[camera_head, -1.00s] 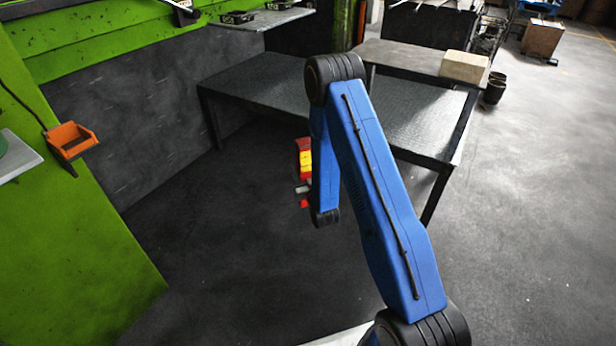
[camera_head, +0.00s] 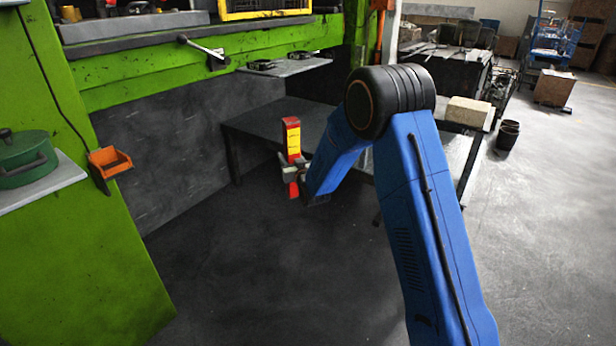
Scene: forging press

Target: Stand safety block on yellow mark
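The safety block (camera_head: 292,140) is a tall red piece with a yellow band, upright and off the floor in front of the green press. My gripper (camera_head: 293,169) is shut on its lower part. Red shows above and below the fingers. My blue arm reaches in from the right and covers part of the table behind. I cannot make out a yellow mark on the press bed (camera_head: 150,42) at the top left, which is partly cut off by the picture edge.
A yellow-framed guard (camera_head: 222,9) stands above the press's green front. A lever (camera_head: 205,48) and a small grey shelf (camera_head: 290,65) stick out from it. An orange bin (camera_head: 109,161) hangs at left near a green pot (camera_head: 25,158). A dark table (camera_head: 258,121) stands behind the block.

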